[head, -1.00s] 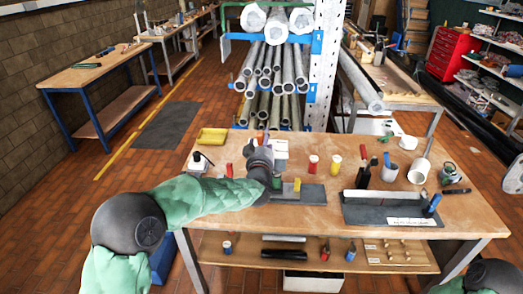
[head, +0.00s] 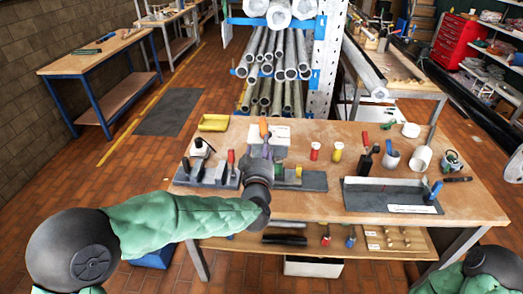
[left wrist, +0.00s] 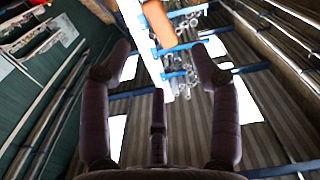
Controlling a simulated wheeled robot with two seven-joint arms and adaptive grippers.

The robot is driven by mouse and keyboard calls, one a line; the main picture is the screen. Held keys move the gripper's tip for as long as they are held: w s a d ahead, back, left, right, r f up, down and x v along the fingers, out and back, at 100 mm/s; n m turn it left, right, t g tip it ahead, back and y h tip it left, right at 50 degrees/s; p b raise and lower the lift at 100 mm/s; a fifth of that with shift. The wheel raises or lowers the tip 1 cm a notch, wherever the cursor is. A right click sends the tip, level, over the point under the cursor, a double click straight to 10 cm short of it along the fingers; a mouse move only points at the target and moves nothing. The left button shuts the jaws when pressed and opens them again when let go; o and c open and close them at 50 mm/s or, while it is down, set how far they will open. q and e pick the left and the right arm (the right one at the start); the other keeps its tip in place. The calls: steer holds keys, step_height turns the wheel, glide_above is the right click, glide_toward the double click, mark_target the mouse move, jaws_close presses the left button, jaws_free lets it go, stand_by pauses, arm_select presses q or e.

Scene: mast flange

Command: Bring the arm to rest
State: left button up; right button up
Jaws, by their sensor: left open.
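My left gripper (head: 262,148) is over the left part of the wooden bench (head: 330,132), its fingers pointing away toward the rack. An orange piece (head: 264,128) shows just past the fingertips. It also shows in the left wrist view (left wrist: 159,22), between and beyond the tips; I cannot tell whether it touches them. My left arm is stretched forward. Part of my right arm shows at the lower right; its gripper is out of frame.
A grey fixture (head: 213,176) is left of the gripper and a yellow tray (head: 214,122) behind it. Red (head: 315,151) and yellow (head: 337,152) containers stand to the right. A dark tray (head: 365,192) lies further right. A pipe rack (head: 272,72) stands behind the bench.

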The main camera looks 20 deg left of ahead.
stand_by(0.3)
arm_select(q)
steer(key=s+d+f+m+g+h, duration=0.1)
steer(key=s+d+f+g+h, duration=0.15)
steer(key=f, duration=0.75)
steer(key=s+d+f+m+g+h, duration=0.1)
steer(key=d+f+g, duration=0.15)
steer(key=f, duration=0.75)
steer(key=s+d+f+m+g+h, duration=0.1)
steer(key=s+d+f+g+h, duration=0.15)
steer(key=f, duration=0.85)
steer(key=s+d+f+g+h, duration=0.1)
steer(key=s+f+g, duration=0.3)
steer(key=s+f, duration=0.5)
steer(key=s+d+f+g+h, duration=0.2)
steer(key=s+d+f+g, duration=0.2)
steer(key=s+f, duration=0.4)
steer(key=s+g, duration=0.1)
steer(key=s, duration=0.5)
steer(key=shift+d+f, duration=0.35)
